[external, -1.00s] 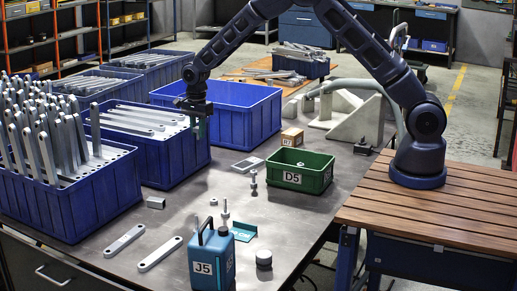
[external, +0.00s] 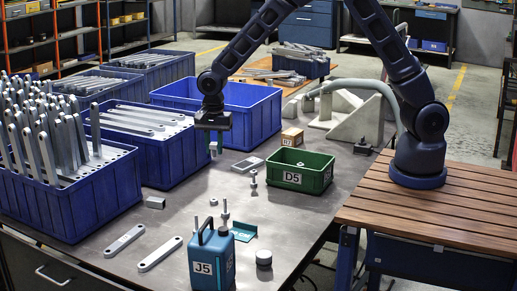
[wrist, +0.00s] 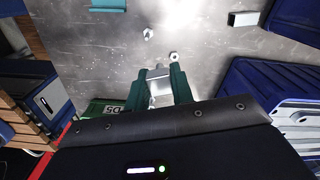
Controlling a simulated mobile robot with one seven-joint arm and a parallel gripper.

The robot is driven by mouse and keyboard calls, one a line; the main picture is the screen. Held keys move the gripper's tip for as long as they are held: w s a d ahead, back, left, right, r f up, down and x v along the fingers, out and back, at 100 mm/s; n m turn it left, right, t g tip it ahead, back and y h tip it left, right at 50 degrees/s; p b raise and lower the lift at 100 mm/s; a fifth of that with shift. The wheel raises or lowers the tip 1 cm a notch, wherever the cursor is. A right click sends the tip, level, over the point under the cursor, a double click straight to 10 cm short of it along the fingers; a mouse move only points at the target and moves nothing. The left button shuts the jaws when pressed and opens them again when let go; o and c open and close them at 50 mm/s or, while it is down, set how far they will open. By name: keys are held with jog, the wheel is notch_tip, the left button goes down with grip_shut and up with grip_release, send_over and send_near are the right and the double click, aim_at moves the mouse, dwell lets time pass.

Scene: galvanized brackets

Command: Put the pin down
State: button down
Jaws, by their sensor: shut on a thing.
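My gripper (external: 215,150) is shut on a pale metal pin (wrist: 158,84) and points down above the table. In the external view the pin is small and partly hidden by the green fingers. In the wrist view the green fingers stand on both sides of it, and its lower end is hard to make out. The gripper is in front of the open blue bin and left of the flat grey block (external: 248,164). Two other bolt-like metal pieces stand upright on the table, one near the green bin (external: 253,179) and one by the blue can (external: 225,209).
The green D5 bin (external: 318,178) stands to the right, with a cardboard box (external: 292,137) behind it. Blue bins of metal bars (external: 165,165) line the left. The blue J5 can (external: 211,260) and teal bracket (external: 243,232) are in front. Bare tabletop (external: 190,200) lies between.

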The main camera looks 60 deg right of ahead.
jog(key=s+a+n, duration=0.3)
jog(key=s+a, duration=0.1)
jog(key=s, duration=0.8)
jog(key=s+a+n, duration=0.2)
jog(key=s+a, duration=0.2)
jog(key=s, duration=0.8)
jog(key=f, duration=2)
jog(key=shift+d+f, duration=0.1)
jog(key=shift+d, duration=0.1)
jog(key=shift+f, duration=0.1)
jog(key=c, duration=1.2)
grip_release()
